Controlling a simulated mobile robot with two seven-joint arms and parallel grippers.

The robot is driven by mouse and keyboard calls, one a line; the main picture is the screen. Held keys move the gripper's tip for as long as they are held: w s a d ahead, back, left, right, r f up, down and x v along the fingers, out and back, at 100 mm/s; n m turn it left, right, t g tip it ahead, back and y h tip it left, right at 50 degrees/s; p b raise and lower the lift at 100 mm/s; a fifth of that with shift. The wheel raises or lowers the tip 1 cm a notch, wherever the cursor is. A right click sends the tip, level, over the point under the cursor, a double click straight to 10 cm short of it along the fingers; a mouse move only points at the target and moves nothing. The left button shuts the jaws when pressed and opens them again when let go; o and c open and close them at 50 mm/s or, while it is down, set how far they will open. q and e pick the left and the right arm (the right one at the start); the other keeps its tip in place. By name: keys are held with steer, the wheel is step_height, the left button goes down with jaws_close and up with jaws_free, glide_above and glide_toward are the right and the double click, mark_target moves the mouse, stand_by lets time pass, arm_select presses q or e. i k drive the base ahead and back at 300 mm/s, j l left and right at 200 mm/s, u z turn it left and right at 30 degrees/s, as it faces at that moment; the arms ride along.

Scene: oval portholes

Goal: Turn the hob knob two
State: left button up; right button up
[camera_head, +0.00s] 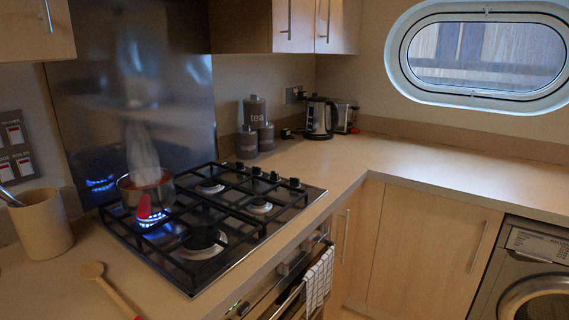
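The black gas hob (205,222) is set in the counter at the left. A row of several small black knobs (274,176) runs along its right-hand back edge. I cannot tell from markings which knob is number two. The other burners show no flame. Neither of my grippers is in view.
A beige crock (41,224) and a wooden spoon (105,288) are left of the hob. Dark canisters (255,110) and a kettle (320,118) stand behind the knobs. The right counter (450,178) is clear. A towel (318,278) hangs on the oven front.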

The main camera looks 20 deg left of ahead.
mark_target(275, 177)
steer(key=i+l, duration=0.35)
steer(key=i+l+u, duration=0.15)
steer(key=i+l, duration=0.2)
steer(key=i, duration=0.25)
